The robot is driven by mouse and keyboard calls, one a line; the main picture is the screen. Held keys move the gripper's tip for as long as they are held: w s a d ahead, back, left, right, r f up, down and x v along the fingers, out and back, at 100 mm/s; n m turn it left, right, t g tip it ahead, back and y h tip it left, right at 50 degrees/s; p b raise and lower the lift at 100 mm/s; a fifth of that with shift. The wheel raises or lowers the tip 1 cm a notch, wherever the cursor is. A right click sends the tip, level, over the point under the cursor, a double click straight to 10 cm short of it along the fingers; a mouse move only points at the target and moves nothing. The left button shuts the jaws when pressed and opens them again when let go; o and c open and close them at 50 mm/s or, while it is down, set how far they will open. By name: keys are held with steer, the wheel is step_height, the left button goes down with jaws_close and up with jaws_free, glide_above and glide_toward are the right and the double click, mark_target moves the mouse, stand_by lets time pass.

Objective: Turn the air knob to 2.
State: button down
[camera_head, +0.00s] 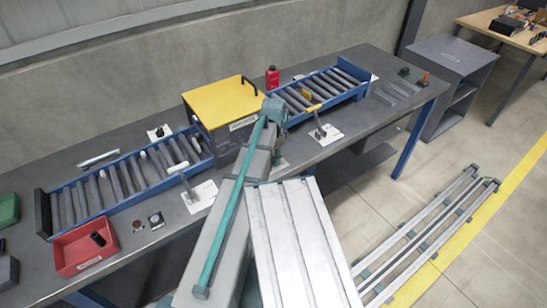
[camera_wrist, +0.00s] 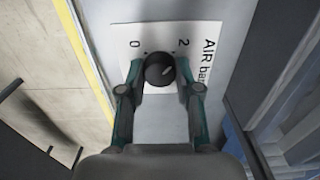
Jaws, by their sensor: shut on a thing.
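In the wrist view, the round dark air knob (camera_wrist: 159,69) sits on a white plate (camera_wrist: 207,32) printed "0", "2" and "AIR bar". The 0 is at the upper left of the knob and the 2 at the upper right. A pale mark shows on the knob's right side, toward the 2; its exact setting is hard to tell. My gripper (camera_wrist: 160,80) has a finger on each side of the knob and is shut on it. In the head view, my arm hides the knob and fingertips.
A box with a yellow lid (camera_head: 218,101) stands on the dark bench (camera_head: 385,125). Blue roller tracks lie left (camera_head: 86,206) and right (camera_head: 366,91) of it. A red bin (camera_head: 85,248) and small levers stand near the bench's front edge. A red bottle (camera_head: 272,77) stands behind.

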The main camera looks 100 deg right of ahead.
stand_by(0.4)
steer(key=c, duration=0.8)
jaws_free()
steer(key=shift+r, duration=0.1)
step_height(320, 180, up, 12)
steer(key=shift+f, duration=0.1)
